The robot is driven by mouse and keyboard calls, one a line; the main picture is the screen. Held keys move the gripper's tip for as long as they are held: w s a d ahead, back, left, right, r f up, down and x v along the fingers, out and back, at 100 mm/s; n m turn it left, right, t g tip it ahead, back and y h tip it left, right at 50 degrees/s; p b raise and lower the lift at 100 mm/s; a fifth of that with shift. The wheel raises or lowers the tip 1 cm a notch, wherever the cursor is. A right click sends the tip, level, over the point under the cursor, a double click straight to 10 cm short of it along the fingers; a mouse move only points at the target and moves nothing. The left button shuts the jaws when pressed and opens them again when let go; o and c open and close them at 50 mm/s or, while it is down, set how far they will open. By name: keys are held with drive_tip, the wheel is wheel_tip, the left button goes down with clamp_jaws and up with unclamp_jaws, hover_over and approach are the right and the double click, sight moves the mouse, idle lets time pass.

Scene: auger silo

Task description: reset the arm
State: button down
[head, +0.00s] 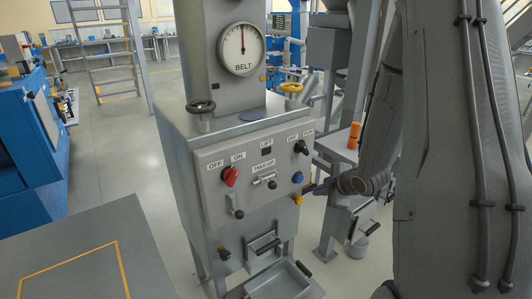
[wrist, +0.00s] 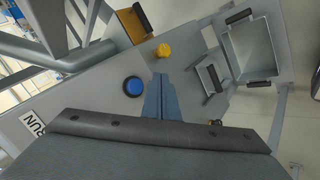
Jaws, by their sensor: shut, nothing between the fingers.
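My arm comes down the right side of the head view, with my gripper (head: 314,190) beside the right edge of the grey control panel (head: 250,180). In the wrist view my gripper (wrist: 158,80) is shut, with its two blue-grey fingers together and nothing between them. A blue button (wrist: 133,87) lies left of the fingertips and a yellow knob (wrist: 163,51) lies just beyond them. I cannot tell whether the fingertips touch the panel. In the head view the blue button (head: 298,177) and yellow knob (head: 298,199) sit at the panel's lower right.
The panel also carries a red switch (head: 230,175), a black switch (head: 301,146) and a small lever (head: 236,207). A BELT gauge (head: 240,49) stands above. An open metal tray (head: 286,281) sticks out below. A grey table (head: 80,255) stands at left; floor between is clear.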

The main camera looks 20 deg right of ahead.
drive_tip(key=s+a+r+m+g, duration=0.4)
drive_tip(key=s+a+m, duration=0.3)
drive_tip(key=s, duration=0.3)
drive_tip(key=s+a+r+m+g+h, duration=0.1)
drive_tip(key=s+a+r+m+g, duration=0.3)
drive_tip(key=s+a, duration=0.6)
drive_tip(key=r+m, duration=0.2)
drive_tip(key=m, duration=0.1)
drive_tip(key=shift+s+a, duration=0.3)
drive_tip(key=shift+s, duration=0.05)
idle(0.9)
